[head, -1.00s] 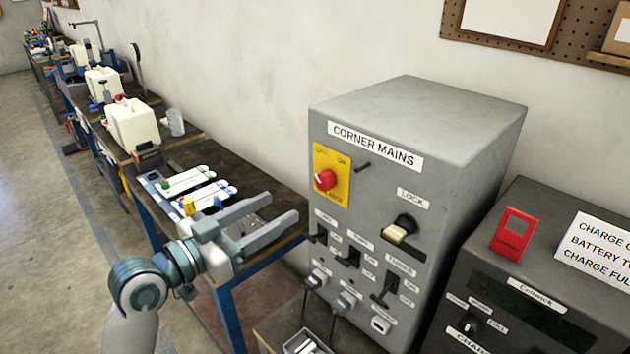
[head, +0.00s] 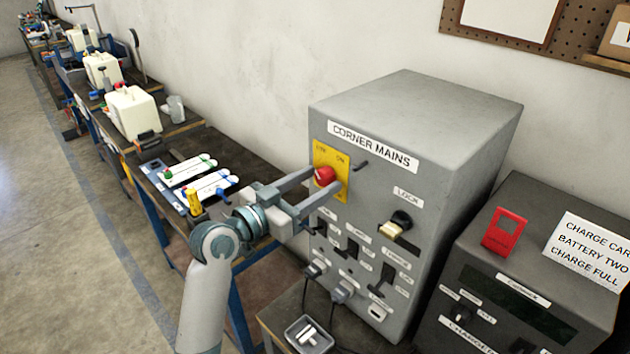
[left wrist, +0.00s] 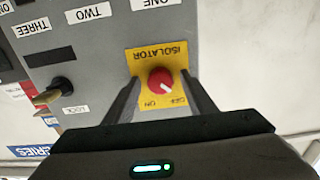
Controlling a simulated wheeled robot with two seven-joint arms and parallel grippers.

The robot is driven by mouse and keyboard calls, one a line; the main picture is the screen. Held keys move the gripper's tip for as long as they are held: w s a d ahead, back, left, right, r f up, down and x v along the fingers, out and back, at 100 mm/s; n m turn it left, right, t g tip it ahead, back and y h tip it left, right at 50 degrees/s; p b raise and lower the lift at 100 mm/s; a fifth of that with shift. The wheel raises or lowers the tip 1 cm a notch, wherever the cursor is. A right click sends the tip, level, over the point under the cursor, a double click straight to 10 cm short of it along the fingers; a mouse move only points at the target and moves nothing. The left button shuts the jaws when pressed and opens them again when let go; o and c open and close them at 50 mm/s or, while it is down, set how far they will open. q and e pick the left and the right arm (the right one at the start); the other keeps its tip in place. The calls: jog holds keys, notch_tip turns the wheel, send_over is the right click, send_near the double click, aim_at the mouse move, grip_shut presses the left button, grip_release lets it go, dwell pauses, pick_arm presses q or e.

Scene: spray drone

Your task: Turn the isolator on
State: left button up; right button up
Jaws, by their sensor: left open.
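The isolator is a red round knob (head: 325,175) on a yellow plate (head: 333,157) marked OFF and ON, on the front of the grey CORNER MAINS cabinet (head: 420,100). In the left wrist view the red knob (left wrist: 160,80) carries a white mark, and the yellow plate (left wrist: 145,62) reads ISOLATOR upside down. My left gripper (head: 322,180) is open, with its fingers reaching to either side of the knob. In the left wrist view its fingertips (left wrist: 160,82) flank the knob with gaps. My right gripper is not in view.
A black LOCK switch with a cream tip (head: 395,224) and several black levers (head: 350,248) sit nearby on the cabinet. A dark charger box (head: 530,290) with a red tag (head: 504,232) stands at right. A long bench (head: 190,140) runs along the wall at left.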

pick_arm(q)
jog(key=c, duration=1)
jog(key=shift+c, duration=0.2)
